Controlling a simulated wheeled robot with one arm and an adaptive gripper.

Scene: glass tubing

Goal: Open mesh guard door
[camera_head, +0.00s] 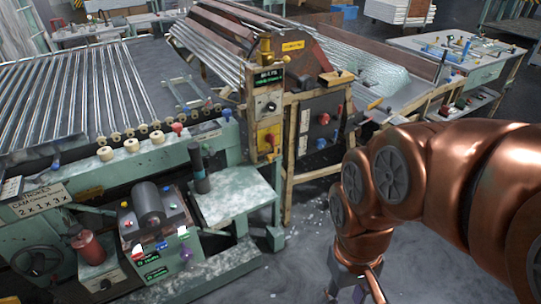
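I cannot make out a mesh guard door with certainty in the head view. My gripper (357,297) is at the bottom edge, right of centre, at the end of my copper-coloured arm. It points down over the grey floor and its tips are cut off by the frame. I see nothing held in it, and its opening cannot be judged. The nearest machine is a green tubing line with a wooden-framed control post (268,105) at its right end, clearly left of and behind my gripper.
Glass tubes (75,95) lie across rollers at left. A green control box (155,235) and a small green table (235,197) stand at front left. A dark panel with red buttons (320,125) is at centre.

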